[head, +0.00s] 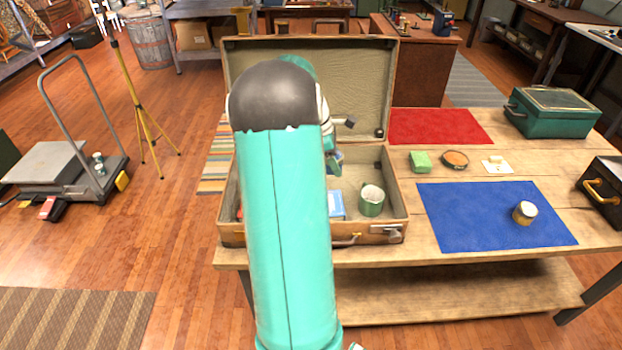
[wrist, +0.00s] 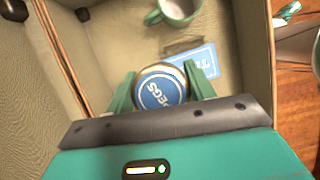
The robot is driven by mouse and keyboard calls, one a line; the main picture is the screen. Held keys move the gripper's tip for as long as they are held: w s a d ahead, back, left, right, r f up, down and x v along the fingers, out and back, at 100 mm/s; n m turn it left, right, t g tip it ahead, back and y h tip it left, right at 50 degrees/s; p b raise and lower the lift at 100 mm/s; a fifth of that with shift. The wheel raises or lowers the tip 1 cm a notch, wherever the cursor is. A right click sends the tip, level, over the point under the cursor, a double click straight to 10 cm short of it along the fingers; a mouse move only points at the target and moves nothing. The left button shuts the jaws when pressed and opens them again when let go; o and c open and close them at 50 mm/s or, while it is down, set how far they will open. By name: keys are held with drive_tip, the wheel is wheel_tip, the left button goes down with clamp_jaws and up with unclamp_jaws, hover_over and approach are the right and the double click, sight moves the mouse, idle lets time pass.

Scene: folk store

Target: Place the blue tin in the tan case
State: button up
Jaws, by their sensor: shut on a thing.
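The blue tin (wrist: 157,92), with a round blue lid lettered "PEGS", sits between the green fingers of my gripper (wrist: 162,84). The gripper is shut on it. The tan case (head: 398,205) stands open on the table, its lid (head: 350,60) raised at the back. In the wrist view the tin is over the inside of the case; I cannot tell its height above the floor. In the head view my arm hides most of the gripper and the case's left part.
Inside the case are a green mug (head: 371,201) and a blue-and-white box (head: 337,204), close beside the tin in the wrist view.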

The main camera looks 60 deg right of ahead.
drive_tip(key=w+d+f, duration=0.1)
drive_tip(key=w+f, duration=0.1)
drive_tip(key=w+d+f, duration=0.2)
drive_tip(key=w+f, duration=0.1)
drive_tip(key=w+d+f, duration=0.1)
drive_tip(key=w+f, duration=0.1)
drive_tip(key=w, duration=0.1)
drive_tip(key=shift+w+d+f, duration=0.15)
drive_tip(key=shift+w+f, duration=0.1)
drive_tip(key=shift+f, duration=0.15)
drive_tip(key=shift+w+f, duration=0.1)
drive_tip(key=shift+f, duration=1.5)
drive_tip(key=shift+f, duration=0.15)
drive_tip(key=o, duration=1)
drive_tip(key=v, duration=1.2)
drive_tip(key=shift+w, duration=0.1)
